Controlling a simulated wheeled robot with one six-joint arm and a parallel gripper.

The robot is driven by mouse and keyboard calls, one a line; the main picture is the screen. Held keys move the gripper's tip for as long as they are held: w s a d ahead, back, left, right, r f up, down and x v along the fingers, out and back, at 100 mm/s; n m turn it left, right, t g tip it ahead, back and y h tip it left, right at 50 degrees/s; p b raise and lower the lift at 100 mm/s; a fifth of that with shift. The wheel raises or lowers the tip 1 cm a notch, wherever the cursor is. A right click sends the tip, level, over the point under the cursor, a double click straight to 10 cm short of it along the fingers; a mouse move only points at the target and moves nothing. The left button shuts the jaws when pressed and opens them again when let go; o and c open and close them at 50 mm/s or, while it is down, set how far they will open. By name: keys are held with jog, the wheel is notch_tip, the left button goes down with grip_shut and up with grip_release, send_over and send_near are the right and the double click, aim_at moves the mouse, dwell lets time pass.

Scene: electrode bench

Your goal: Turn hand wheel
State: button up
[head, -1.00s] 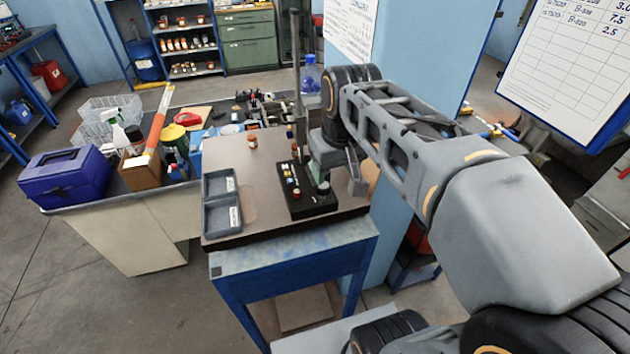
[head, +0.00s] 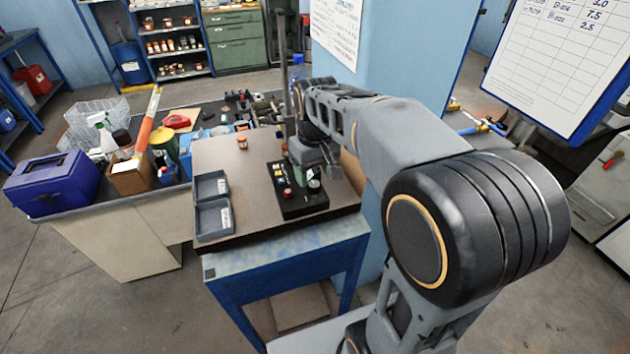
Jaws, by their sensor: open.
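I cannot make out a hand wheel in the head view. My gripper (head: 321,168) is over the right back part of the brown-topped bench (head: 250,215), by the back right end of a black block (head: 300,206). Its jaws look open and hold nothing that I can see. A small grey round piece (head: 314,186) stands on the block just below the gripper. A red-topped piece (head: 287,193) and several small coloured pieces sit along the block's left side. A grey upright post (head: 284,75) rises behind the gripper; its lower part is partly hidden by my arm.
A grey two-part tray (head: 213,218) lies at the bench's left edge. A blue column (head: 365,75) rises close on the right. A side table with a blue toolbox (head: 52,182) is at left.

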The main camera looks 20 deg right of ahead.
aim_at(313, 184)
jog(key=shift+f, duration=1.8)
jog(key=shift+c, duration=0.4)
jog(key=c, duration=0.8)
jog(key=shift+c, duration=0.2)
jog(key=shift+m, duration=0.3)
jog(key=m, duration=0.5)
jog(key=shift+a, duration=0.1)
jog(key=m+b, duration=0.1)
jog(key=m, duration=0.5)
jog(key=shift+m, duration=0.4)
